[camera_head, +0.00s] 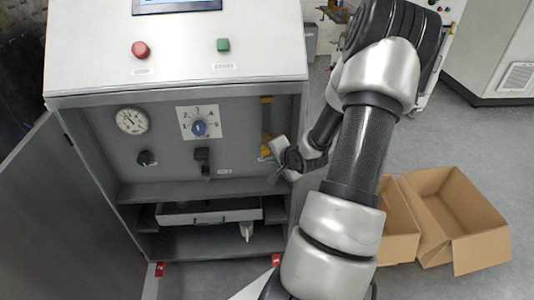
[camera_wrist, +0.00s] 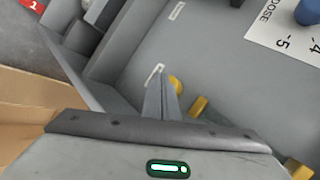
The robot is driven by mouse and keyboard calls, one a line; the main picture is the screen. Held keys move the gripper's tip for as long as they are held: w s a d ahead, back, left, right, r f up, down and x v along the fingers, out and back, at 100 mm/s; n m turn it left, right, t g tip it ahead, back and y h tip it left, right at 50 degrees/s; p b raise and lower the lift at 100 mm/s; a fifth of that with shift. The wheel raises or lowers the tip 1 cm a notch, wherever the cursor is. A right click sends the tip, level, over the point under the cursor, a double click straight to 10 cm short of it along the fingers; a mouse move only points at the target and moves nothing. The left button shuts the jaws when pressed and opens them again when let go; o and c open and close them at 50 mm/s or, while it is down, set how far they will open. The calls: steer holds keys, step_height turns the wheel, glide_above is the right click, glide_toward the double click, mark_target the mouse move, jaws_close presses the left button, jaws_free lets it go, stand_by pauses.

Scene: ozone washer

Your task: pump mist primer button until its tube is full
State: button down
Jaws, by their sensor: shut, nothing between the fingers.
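My gripper (camera_head: 273,178) is shut and empty at the right side of the machine's recessed front panel. It also shows in the wrist view (camera_wrist: 160,78), its fingers together and pointing toward the panel. A round yellow button (camera_wrist: 175,85) is right beside the fingers, partly hidden behind them. I cannot tell whether they touch. In the head view, the yellow button (camera_head: 265,151) shows just left of my wrist. Above it is a vertical tube (camera_head: 266,118) between yellow end pieces. Its fill level is too small to tell.
The panel has a gauge (camera_head: 131,121), a blue dose dial (camera_head: 199,128), a black knob (camera_head: 146,158) and a dark lever (camera_head: 203,160). A drawer (camera_head: 180,215) is below. An open door (camera_head: 60,215) stands at left. Open cardboard boxes (camera_head: 460,215) sit on the floor at right.

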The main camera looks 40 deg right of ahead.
steer(key=shift+w+d+p, duration=0.35)
steer(key=shift+w+d, duration=0.2)
steer(key=shift+w, duration=0.3)
stand_by(1.4)
steer(key=shift+s, duration=0.1)
steer(key=shift+s+a, duration=0.75)
steer(key=shift+s, duration=0.35)
steer(key=shift+s+a, duration=0.1)
steer(key=shift+s, duration=0.05)
steer(key=shift+s+a+p, duration=0.2)
steer(key=shift+s+a, duration=0.45)
steer(key=shift+s, duration=0.35)
steer(key=shift+s+a+p, duration=0.2)
steer(key=shift+s+a, duration=0.4)
steer(key=shift+s, duration=0.4)
